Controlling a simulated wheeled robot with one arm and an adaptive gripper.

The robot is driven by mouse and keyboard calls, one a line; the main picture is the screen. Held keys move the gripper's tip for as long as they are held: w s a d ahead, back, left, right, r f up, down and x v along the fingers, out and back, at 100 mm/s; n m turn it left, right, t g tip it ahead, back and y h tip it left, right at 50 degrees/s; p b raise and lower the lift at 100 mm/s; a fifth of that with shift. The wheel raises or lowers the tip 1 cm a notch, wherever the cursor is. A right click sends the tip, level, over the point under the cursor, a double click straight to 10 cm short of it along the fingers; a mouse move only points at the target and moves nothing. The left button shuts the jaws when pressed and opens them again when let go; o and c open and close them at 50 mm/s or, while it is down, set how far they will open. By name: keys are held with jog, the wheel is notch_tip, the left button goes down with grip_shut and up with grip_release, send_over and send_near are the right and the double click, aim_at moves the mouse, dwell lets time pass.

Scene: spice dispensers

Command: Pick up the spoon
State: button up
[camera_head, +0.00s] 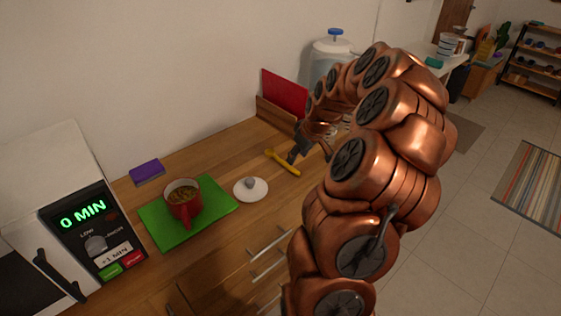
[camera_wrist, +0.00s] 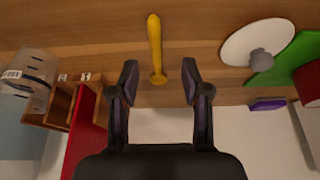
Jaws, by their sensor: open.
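The yellow spoon (camera_head: 282,161) lies on the wooden counter, right of the white lid in the head view. In the wrist view the spoon (camera_wrist: 154,45) runs down from the top, and its lower end lies between my two fingers. My gripper (camera_wrist: 158,84) is open and empty, with one finger on each side of that end. In the head view my gripper (camera_head: 297,150) is close beside the spoon, partly hidden by my arm. I cannot tell how high the fingers are above the counter.
A white lid (camera_head: 251,189) with a grey knob lies on the counter (camera_head: 215,239). A purple sponge (camera_head: 147,171), a microwave (camera_head: 96,236), a red board (camera_head: 284,92) and a clear dispenser (camera_head: 326,62) stand around.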

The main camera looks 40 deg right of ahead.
aim_at(291, 167)
jog(key=shift+d+p+x, duration=0.2)
jog(key=shift+p+x, duration=0.55)
jog(key=shift+x, duration=1.1)
jog(key=shift+d+p+x, duration=0.2)
jog(key=shift+p+x, duration=0.55)
jog(key=shift+x, duration=1.05)
grip_shut()
